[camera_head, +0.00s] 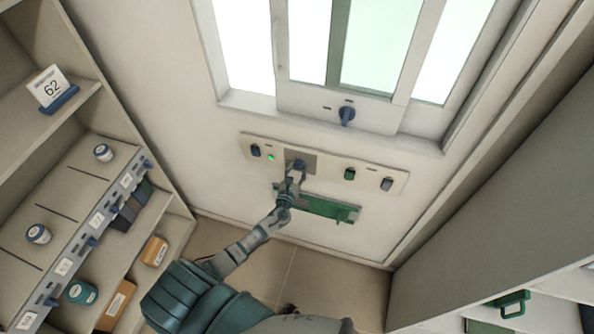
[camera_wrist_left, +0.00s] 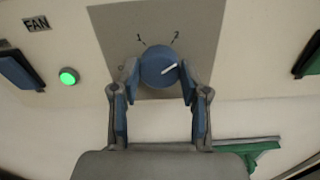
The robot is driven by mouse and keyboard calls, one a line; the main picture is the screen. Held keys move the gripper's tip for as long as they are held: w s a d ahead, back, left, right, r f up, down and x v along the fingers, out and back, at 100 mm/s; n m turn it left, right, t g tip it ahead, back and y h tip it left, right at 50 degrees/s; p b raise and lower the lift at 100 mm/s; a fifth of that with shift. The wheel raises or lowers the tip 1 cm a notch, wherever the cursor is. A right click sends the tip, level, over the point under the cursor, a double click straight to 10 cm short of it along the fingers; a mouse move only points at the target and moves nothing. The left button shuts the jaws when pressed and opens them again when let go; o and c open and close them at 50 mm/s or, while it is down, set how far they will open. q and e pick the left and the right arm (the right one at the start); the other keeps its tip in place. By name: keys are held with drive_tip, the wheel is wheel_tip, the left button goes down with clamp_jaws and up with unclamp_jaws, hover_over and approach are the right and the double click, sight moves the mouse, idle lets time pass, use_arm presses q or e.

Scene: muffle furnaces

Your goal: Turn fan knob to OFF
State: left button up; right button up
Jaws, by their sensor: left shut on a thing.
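The blue round fan knob (camera_wrist_left: 159,66) sits on a grey square plate (camera_wrist_left: 205,30) in the left wrist view. Marks O, 1 and 2 stand around it. Its white pointer line points right and slightly up, beyond the 2 mark. My left gripper (camera_wrist_left: 158,84) has one finger on each side of the knob and is shut on it. In the head view the knob (camera_head: 299,163) is partly hidden by my left gripper (camera_head: 296,172), which reaches up to it from below. A FAN label (camera_wrist_left: 36,23) and a lit green lamp (camera_wrist_left: 68,76) are to the left.
The wall panel (camera_head: 320,165) also carries dark switches (camera_head: 255,150) (camera_head: 349,173) on both sides. A green bar-like fixture (camera_head: 318,206) is just below. Another blue knob (camera_head: 347,115) is above, under the window. A shelf (camera_head: 60,200) with jars and boxes stands left.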

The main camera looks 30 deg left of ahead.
use_arm(q)
drive_tip(key=o, duration=0.9)
drive_tip(key=shift+s+d+f, duration=0.1)
drive_tip(key=shift+d+f, duration=0.05)
drive_tip(key=shift+f, duration=0.25)
drive_tip(key=shift+o, duration=1.2)
drive_tip(key=shift+a+r, duration=0.1)
drive_tip(key=shift+a, duration=0.1)
drive_tip(key=v, duration=1.1)
drive_tip(key=shift+s, duration=0.3)
